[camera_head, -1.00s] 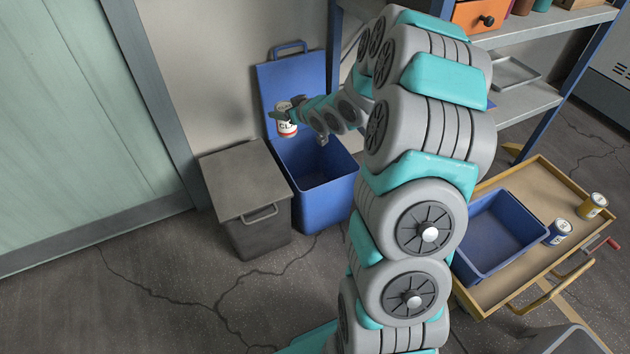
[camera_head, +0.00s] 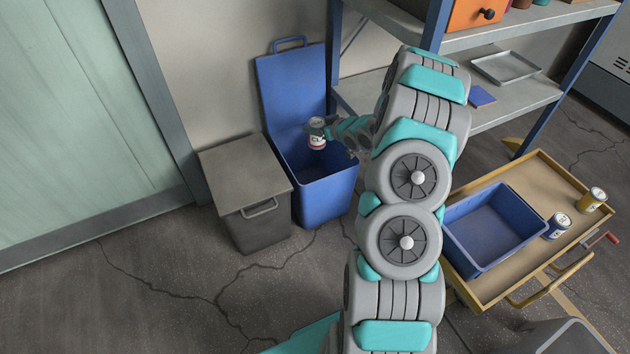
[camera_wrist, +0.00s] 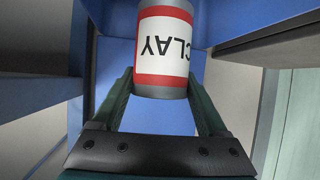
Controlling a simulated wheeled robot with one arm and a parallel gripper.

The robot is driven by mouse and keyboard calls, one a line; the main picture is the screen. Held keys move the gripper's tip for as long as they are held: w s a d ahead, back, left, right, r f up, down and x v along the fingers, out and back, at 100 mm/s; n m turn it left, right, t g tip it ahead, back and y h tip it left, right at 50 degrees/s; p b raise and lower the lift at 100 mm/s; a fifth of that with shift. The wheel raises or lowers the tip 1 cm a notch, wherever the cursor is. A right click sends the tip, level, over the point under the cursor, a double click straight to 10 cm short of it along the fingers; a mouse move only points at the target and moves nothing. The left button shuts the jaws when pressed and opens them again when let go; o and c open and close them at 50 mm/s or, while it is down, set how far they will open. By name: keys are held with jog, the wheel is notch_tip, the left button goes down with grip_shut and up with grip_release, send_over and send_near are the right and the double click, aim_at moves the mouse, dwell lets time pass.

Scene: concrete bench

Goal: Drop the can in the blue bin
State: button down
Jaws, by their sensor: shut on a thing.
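The can (camera_head: 317,138) is white and red with the word CLAY on its label. My gripper (camera_head: 318,128) is shut on it and holds it over the opening of the blue bin (camera_head: 325,201). The bin stands on the floor against the wall with its lid (camera_head: 291,88) raised behind it. In the wrist view the can (camera_wrist: 166,50) sits between the two fingers of my gripper (camera_wrist: 165,85), its label upside down. Blue surfaces show behind the can there.
A closed dark grey bin (camera_head: 246,186) stands just left of the blue bin. Blue-posted shelving (camera_head: 520,98) stands to the right. A wooden cart (camera_head: 512,282) holds a blue tray (camera_head: 490,262), a blue can (camera_head: 557,226) and a yellow can (camera_head: 592,200). Cracked floor is clear in front.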

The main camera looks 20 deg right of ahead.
jog(key=shift+f+b, duration=1.3)
jog(key=shift+f, duration=0.7)
grip_release()
jog(key=shift+s+r, duration=0.1)
jog(key=v, duration=0.7)
jog(key=shift+s, duration=0.3)
jog(key=shift+d+r, duration=0.1)
